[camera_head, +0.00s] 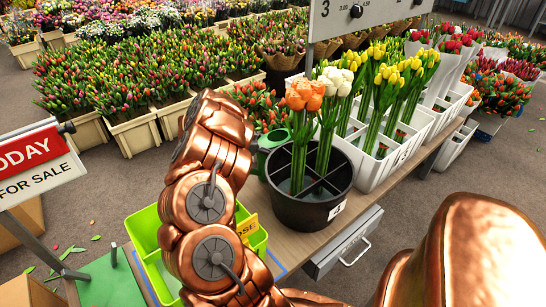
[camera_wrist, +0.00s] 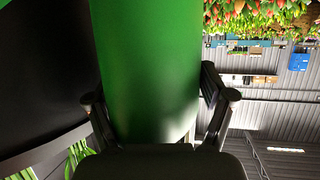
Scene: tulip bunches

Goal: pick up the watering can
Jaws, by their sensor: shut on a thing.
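The watering can (camera_head: 268,144) is green and stands behind the black bucket, partly hidden by the bucket and my arm. In the wrist view, its smooth green surface (camera_wrist: 146,60) fills the space between my fingers. My gripper (camera_wrist: 160,98) is shut on the watering can, with one finger on each side of it. I cannot tell whether the can is lifted off the table.
The black bucket (camera_head: 306,208) with orange and white tulips stands right beside the can. White crates (camera_head: 383,164) of yellow tulips are to its right. A lime green crate (camera_head: 146,226) sits left of my arm. A sale sign (camera_head: 35,163) is at the left.

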